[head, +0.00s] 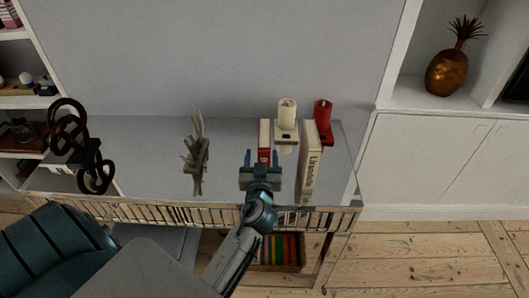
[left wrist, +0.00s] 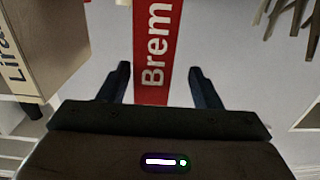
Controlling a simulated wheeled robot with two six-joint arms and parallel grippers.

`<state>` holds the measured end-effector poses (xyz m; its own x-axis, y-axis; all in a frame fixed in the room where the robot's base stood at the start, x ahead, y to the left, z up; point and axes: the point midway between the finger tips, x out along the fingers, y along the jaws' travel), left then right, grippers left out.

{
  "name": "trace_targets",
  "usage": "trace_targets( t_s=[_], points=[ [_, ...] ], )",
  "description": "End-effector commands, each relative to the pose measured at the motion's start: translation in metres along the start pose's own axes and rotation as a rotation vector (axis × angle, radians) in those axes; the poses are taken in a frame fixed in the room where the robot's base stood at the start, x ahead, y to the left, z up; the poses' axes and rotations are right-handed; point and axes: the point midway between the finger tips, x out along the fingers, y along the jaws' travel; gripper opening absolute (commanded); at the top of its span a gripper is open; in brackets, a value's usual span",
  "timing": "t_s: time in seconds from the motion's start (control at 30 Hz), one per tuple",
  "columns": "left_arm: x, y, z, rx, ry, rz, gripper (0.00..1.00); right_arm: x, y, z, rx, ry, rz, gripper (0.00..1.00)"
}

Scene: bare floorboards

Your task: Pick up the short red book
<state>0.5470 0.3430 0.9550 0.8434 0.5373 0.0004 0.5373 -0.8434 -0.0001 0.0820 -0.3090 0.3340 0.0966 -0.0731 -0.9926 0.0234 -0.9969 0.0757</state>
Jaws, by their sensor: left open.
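The short red book (head: 264,131) stands on the glossy grey tabletop, left of a taller cream book. In the left wrist view its red spine (left wrist: 153,45) with white lettering "Brem" runs down the middle. My left gripper (head: 262,156) is open, in front of the red book in the head view. In the left wrist view its two fingers (left wrist: 159,70) lie on either side of the spine, with a gap on each side. The lower end of the spine is hidden behind the gripper body. My right gripper is not in view.
The cream book (head: 310,155) stands close to the right of my left gripper. A branching ornament (head: 196,155) stands to the left, with bare tabletop between. A dark knotted sculpture (head: 75,145) is further left.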

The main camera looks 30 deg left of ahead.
Motion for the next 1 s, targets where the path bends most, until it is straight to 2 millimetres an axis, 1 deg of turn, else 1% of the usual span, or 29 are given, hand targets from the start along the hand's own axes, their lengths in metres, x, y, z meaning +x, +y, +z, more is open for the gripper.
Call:
trace_targets(
  t_s=[0.17,0.33,0.47,0.57,0.73,0.77,0.8,0.87,1.0],
  points=[
    [0.013,0.003,-0.006,0.000,-0.001,-0.001,0.58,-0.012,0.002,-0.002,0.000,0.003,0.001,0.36],
    [0.036,0.008,-0.012,0.001,-0.001,-0.001,0.58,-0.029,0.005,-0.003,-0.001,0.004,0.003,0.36],
    [0.051,0.007,-0.008,0.002,-0.001,-0.001,0.58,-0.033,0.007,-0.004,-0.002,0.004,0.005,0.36],
    [0.055,0.007,-0.007,0.000,-0.002,-0.001,0.58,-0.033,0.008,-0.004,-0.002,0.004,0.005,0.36],
    [0.055,0.007,-0.006,-0.001,-0.002,-0.001,0.58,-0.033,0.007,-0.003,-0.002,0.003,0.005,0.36],
    [0.055,0.007,-0.006,-0.001,-0.002,-0.001,0.56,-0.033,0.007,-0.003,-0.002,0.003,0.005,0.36],
    [0.055,0.007,-0.006,-0.001,-0.002,-0.001,0.48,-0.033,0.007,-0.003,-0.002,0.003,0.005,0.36],
    [0.055,0.007,-0.006,-0.001,-0.002,-0.001,0.37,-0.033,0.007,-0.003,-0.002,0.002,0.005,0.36],
    [0.054,0.007,-0.006,-0.001,-0.002,-0.001,0.09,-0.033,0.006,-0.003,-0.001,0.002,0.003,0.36]
  ],
)
